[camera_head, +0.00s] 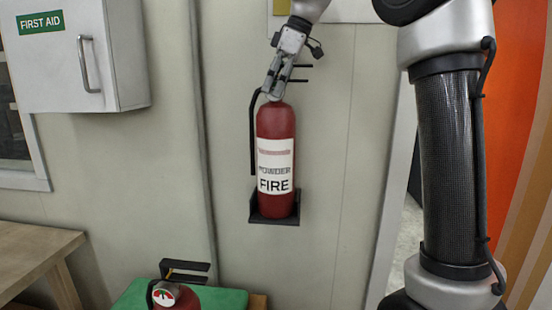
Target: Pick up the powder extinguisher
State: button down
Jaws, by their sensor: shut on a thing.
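The powder extinguisher (276,140) is a red cylinder with a white label reading "POWDER FIRE". It stands upright in a black wall bracket (272,220) in the middle of the camera_head view. A black hose hangs down its left side. My gripper (274,92) is at the top of the extinguisher and shut on its neck or valve area, coming from above. The gripper covers part of the valve and handle, so the exact contact is hidden. The base of the extinguisher is in or just at the bracket.
A white first aid cabinet (75,57) hangs on the wall at upper left. A second red extinguisher (183,297) with a gauge stands at the bottom, by a green surface (228,300). A wooden table (32,252) is at lower left. An orange panel (515,110) is at right.

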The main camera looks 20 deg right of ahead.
jog(key=shift+r, duration=0.2)
